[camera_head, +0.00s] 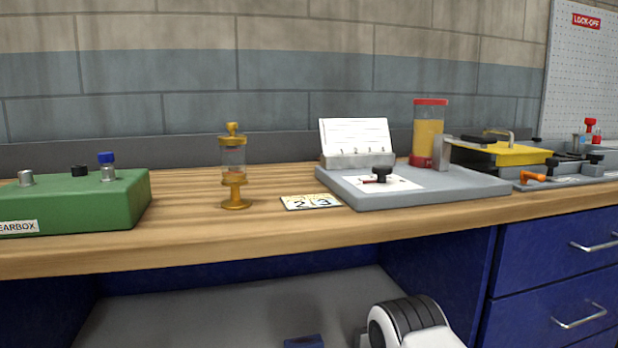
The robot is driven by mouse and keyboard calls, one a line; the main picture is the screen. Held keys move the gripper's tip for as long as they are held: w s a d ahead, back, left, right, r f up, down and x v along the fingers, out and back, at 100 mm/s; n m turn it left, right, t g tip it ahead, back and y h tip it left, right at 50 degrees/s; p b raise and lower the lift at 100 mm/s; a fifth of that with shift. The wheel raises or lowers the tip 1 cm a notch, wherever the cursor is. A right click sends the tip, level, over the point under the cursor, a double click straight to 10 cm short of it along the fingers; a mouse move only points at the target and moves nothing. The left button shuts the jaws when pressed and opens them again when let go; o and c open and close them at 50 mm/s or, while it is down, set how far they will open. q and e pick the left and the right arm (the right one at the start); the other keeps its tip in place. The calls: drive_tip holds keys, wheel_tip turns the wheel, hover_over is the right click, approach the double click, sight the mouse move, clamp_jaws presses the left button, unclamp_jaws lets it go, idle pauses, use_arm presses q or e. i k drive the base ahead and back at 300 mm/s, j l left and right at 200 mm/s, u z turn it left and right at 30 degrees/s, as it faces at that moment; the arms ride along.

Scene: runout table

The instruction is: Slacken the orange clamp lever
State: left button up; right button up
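The orange clamp lever (533,177) is at the right of the head view, low at the front left of a grey plate (567,182) on the wooden bench. A yellow-topped fixture (505,152) with a dark handle stands just behind it. The lever is small in view, and I cannot tell whether it is tight or loose. Neither of my grippers shows in this view. A white and black rounded part (412,325) at the bottom looks like part of my own arm.
A grey block (420,186) with a black knob, card holder and yellow-filled, red-capped container stands left of the lever. Further left are a number card (311,202), a brass oiler (235,170) and a green gearbox (75,200). Bare wood (180,220) lies between gearbox and oiler.

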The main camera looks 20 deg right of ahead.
sight(525, 175)
drive_tip(key=z, duration=1.6)
drive_tip(key=i+l, duration=0.1)
drive_tip(key=l, duration=0.4)
drive_tip(key=i+l, duration=0.1)
drive_tip(key=l, duration=0.4)
drive_tip(key=i+l+z, duration=0.1)
drive_tip(key=l, duration=0.4)
